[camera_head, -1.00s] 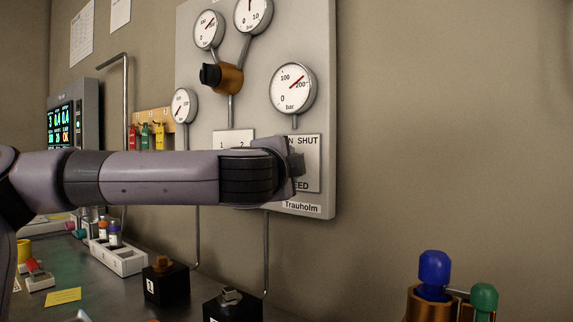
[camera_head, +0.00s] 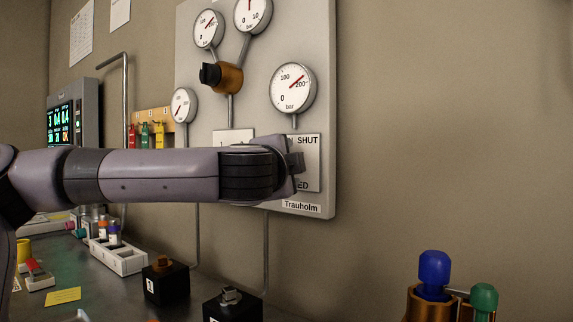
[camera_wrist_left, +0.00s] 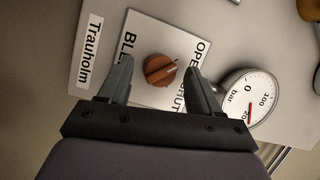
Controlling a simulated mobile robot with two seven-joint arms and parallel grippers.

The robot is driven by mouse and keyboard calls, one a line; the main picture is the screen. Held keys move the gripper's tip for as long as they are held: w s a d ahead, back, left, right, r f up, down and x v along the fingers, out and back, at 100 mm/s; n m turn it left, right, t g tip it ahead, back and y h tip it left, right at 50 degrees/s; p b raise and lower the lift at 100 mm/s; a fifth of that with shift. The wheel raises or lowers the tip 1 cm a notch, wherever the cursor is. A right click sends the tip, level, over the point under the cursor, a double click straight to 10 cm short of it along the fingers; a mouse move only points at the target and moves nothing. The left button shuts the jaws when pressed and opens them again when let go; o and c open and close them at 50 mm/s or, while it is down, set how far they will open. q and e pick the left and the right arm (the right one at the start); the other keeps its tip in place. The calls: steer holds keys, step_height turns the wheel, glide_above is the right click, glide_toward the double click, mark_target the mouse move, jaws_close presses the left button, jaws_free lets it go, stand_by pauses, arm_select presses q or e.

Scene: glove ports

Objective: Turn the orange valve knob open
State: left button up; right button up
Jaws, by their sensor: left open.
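The orange valve knob (camera_wrist_left: 160,70) shows in the left wrist view, round, with a pale pointer mark toward the upper right. It sits on a light label plate (camera_wrist_left: 148,35) reading OPEN, SHUT and a partly covered word starting BL. My left gripper (camera_wrist_left: 158,65) is open, with one finger on each side of the knob and a visible gap to each. I cannot tell how far the fingertips stand from the plate. In the head view the left gripper (camera_head: 297,163) is in front of the same plate (camera_head: 311,178), and my arm hides the knob.
The grey panel (camera_head: 326,120) also carries several gauges and a brass fitting with a black knob (camera_head: 211,75). Another gauge (camera_wrist_left: 249,97) is close to the right finger. Black boxes (camera_head: 166,282) and a vial rack (camera_head: 118,258) stand on the bench below. Blue and green knobs (camera_head: 434,270) are at lower right.

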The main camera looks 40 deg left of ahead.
arm_select(q)
steer(key=v, duration=0.7)
steer(key=shift+b, duration=0.4)
steer(key=shift+s+d, duration=0.1)
